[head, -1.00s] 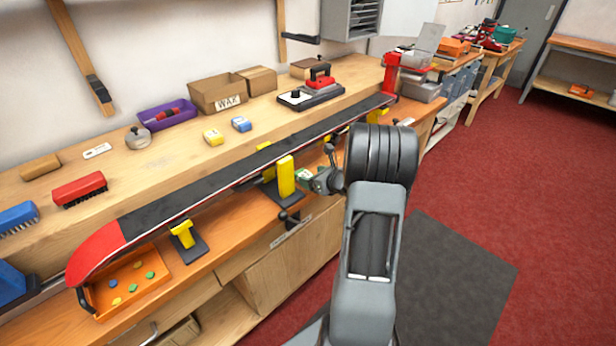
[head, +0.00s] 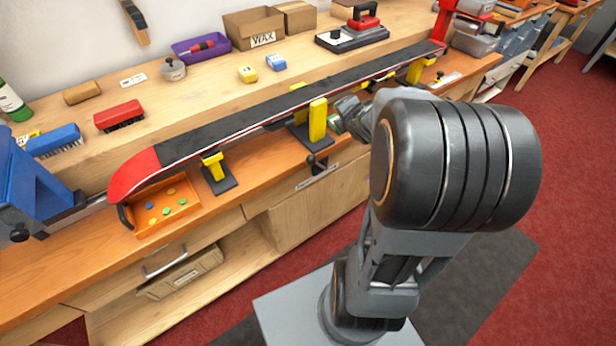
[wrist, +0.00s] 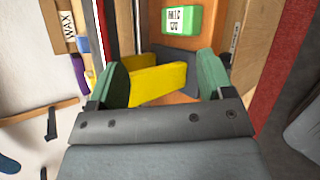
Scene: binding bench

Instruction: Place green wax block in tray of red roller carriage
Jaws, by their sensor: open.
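The green wax block (wrist: 182,19) with a white label lies on the orange-brown bench top, ahead of my gripper in the wrist view. A yellow support (wrist: 155,84) shows between and beyond the fingers. In the head view my gripper (head: 350,113) is partly hidden by my arm. A red fixture (head: 446,18) at the ski's far end may be the roller carriage; its tray is not clear.
A long black ski with a red tip (head: 133,174) lies on yellow supports (head: 317,118) along the bench. An orange tray (head: 165,222) of coloured pieces sits under its tip. A raised wooden shelf behind holds brushes, a wax box (head: 253,26) and a red-handled device (head: 360,22).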

